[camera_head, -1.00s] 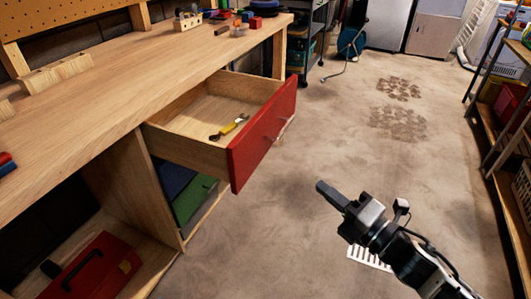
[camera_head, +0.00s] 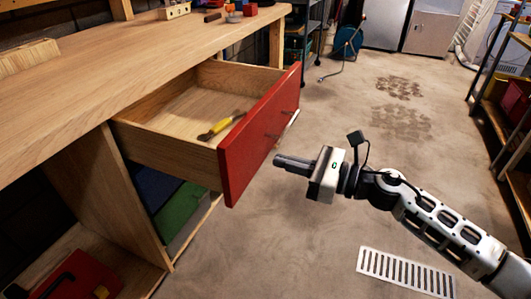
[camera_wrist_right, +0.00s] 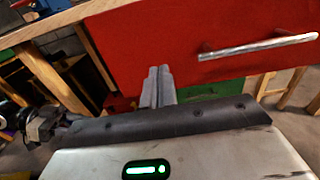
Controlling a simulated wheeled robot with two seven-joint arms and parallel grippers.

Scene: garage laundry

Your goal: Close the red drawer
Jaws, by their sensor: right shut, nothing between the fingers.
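The red drawer (camera_head: 262,135) stands pulled out from the wooden workbench, with its wooden inside showing. A tool with a yellow handle (camera_head: 221,126) lies in it. Its silver bar handle (camera_wrist_right: 258,46) shows on the red front in the right wrist view. My right gripper (camera_head: 279,161) is shut and empty, in front of the drawer's red front and near its lower part. In the right wrist view its closed fingers (camera_wrist_right: 158,86) point toward the red front, left of the handle; I cannot tell whether they touch it. My left gripper is not in view.
The workbench top (camera_head: 120,65) runs along the left, with small blocks and tools at its far end. A red toolbox (camera_head: 80,278) sits on the lower shelf. A floor grate (camera_head: 405,271) lies at the lower right. Concrete floor is open to the right, up to a shelf rack.

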